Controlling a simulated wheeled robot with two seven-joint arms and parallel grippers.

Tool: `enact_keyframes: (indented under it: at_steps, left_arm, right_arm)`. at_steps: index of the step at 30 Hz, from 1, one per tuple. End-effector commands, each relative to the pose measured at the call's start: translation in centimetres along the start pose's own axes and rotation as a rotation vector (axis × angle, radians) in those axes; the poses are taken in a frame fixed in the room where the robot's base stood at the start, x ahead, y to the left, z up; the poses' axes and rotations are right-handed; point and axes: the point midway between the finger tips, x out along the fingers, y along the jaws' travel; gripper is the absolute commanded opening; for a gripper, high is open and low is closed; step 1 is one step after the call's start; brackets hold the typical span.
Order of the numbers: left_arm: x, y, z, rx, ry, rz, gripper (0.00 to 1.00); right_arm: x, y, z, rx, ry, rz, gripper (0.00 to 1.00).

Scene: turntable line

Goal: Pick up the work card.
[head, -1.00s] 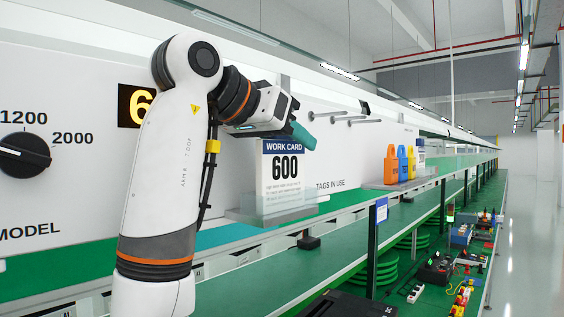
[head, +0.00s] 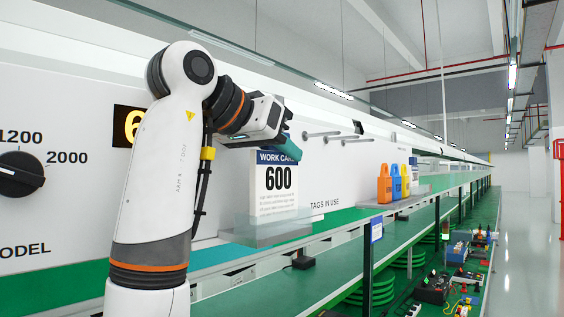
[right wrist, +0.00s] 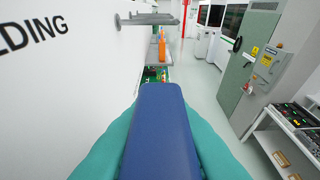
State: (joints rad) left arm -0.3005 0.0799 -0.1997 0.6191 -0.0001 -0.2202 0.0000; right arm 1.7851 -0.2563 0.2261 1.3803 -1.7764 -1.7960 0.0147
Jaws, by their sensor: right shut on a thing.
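The work card (head: 278,183) is a white upright card with a blue header and a large "600". It stands at the clear holder (head: 262,234) on the ledge, its lower edge near the holder's front wall. I cannot tell whether that edge is clear of the holder. My right gripper (head: 284,147) is shut on the card's top, with teal fingers on either side. In the right wrist view the card's blue top (right wrist: 160,130) fills the space between the teal fingers. My left gripper is not in view.
Metal pegs (head: 335,135) stick out of the white wall right of the gripper. Orange (head: 384,185), blue and yellow tags stand farther along the ledge. A dial (head: 18,175) is on the panel at left. The green shelf (head: 325,275) below is largely clear.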

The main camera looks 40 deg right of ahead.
Motion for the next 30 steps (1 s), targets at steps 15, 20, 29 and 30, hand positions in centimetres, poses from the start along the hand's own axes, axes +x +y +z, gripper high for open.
enact_keyframes:
  at_steps: [15, 20, 29, 30]
  left_arm:
    - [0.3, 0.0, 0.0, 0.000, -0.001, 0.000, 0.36]
    - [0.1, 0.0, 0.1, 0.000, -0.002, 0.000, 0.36]
    - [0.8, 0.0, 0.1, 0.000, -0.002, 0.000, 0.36]
    - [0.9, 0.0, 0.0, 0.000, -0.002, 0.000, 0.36]
  right_arm:
    - [-2.4, -0.2, 5.9, 0.002, -0.001, -0.001, 0.00]
    - [-2.9, -0.1, 7.1, 0.001, -0.001, 0.000, 0.00]
    - [-3.2, -1.4, 7.8, 0.004, -0.001, 0.000, 0.00]
    - [-3.2, -1.7, 7.8, 0.004, -0.001, 0.000, 0.00]
